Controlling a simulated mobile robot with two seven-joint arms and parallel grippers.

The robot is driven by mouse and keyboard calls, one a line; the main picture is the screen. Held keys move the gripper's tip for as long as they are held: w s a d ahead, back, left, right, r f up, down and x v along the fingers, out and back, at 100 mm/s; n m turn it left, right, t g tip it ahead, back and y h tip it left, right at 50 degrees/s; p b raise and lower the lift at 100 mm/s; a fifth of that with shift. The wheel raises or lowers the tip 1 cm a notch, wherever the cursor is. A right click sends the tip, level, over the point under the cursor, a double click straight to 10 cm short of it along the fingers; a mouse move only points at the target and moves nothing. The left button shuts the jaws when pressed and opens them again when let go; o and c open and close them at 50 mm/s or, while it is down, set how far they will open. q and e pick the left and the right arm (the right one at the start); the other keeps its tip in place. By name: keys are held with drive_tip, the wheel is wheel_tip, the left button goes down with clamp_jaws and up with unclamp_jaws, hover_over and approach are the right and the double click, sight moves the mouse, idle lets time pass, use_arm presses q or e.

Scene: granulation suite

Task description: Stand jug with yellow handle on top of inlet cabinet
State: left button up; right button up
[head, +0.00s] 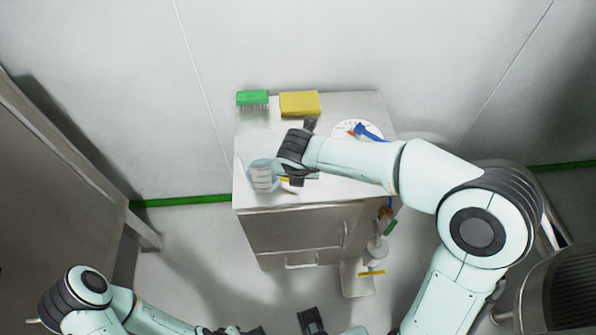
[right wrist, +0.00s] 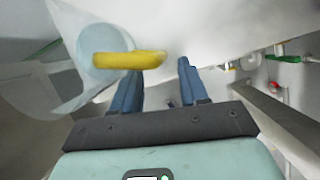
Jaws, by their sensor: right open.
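A clear jug (head: 262,177) with a yellow handle (right wrist: 130,60) is at the left front of the steel cabinet's top (head: 355,188). It looks upright and resting there. The jug's clear body (right wrist: 95,40) also shows in the right wrist view. My right gripper (head: 289,180) is open, right beside the jug on its handle side. In the right wrist view the handle crosses just in front of the left fingertip and ends between the fingers; whether it touches them is unclear. My left gripper (head: 285,325) is low at the bottom edge, partly cut off, its jaws unclear.
A green brush (head: 252,98) and a yellow sponge (head: 300,104) lie at the back of the cabinet top. A white disc (head: 350,128) with a blue item (head: 370,132) is at the back right. Bottles (head: 377,250) hang or stand at the cabinet's right side.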

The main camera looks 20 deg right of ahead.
drive_tip(key=p+v, duration=0.1)
drive_tip(key=v, duration=0.9)
drive_tip(key=shift+p, duration=0.3)
